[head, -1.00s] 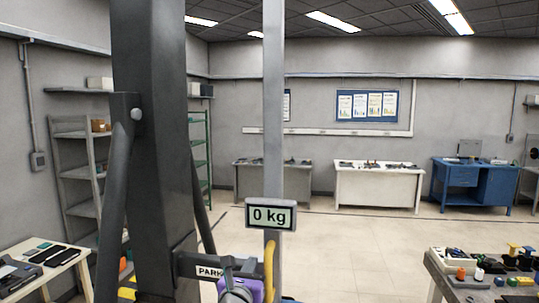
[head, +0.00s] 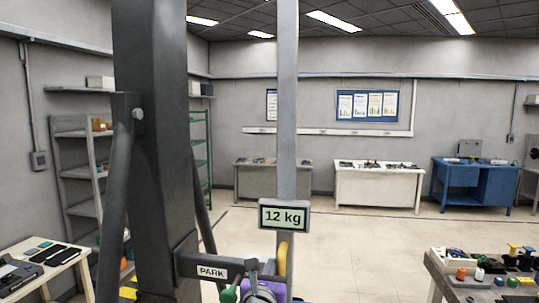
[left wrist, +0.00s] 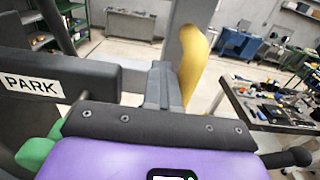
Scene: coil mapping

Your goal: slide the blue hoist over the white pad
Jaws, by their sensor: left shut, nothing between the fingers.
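The light grey post (head: 287,120) carries a display (head: 284,216) reading 12 kg. A yellow curved handle (head: 283,262) is low on the post. It also shows in the left wrist view (left wrist: 192,62). My left gripper (head: 267,268) is shut and empty, close beside the handle. In the left wrist view its fingertips (left wrist: 165,72) overlap the handle's left edge; I cannot tell whether they touch. A dark bracket marked PARK (head: 211,271) is left of the fingers. Neither a blue hoist body nor a white pad is clearly visible. My right gripper is out of view.
A thick dark column (head: 155,150) with slanted braces stands at the left. A bench (head: 442,283) with small parts is at the lower right, and a table (head: 75,268) is at the lower left. The floor (head: 350,250) beyond the post is open.

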